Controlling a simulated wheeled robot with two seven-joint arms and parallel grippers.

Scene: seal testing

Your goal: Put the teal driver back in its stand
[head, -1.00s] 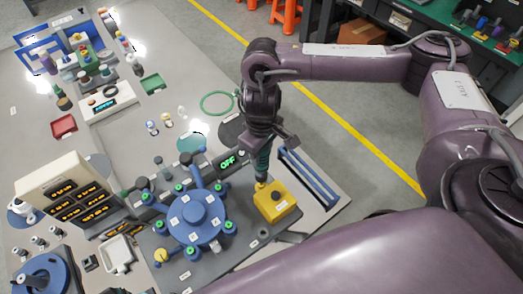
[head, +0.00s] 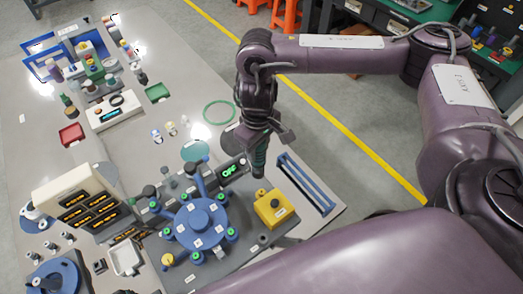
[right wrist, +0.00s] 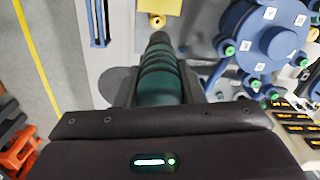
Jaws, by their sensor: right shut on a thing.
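The teal driver (head: 259,158) is held in my right gripper (head: 260,140), pointing down over the bench just behind the yellow box (head: 272,208). In the right wrist view the driver's ribbed teal handle (right wrist: 160,82) lies between the fingers, with its dark end toward the yellow box (right wrist: 160,5). The gripper hides part of the handle. I cannot tell for sure which fixture is the driver's stand. My left gripper is not in view.
A blue round fixture (head: 201,222) with green-capped arms stands left of the yellow box. A blue railed rack (head: 306,184) lies to the right. Coloured handles (head: 488,42) stand on a far bench.

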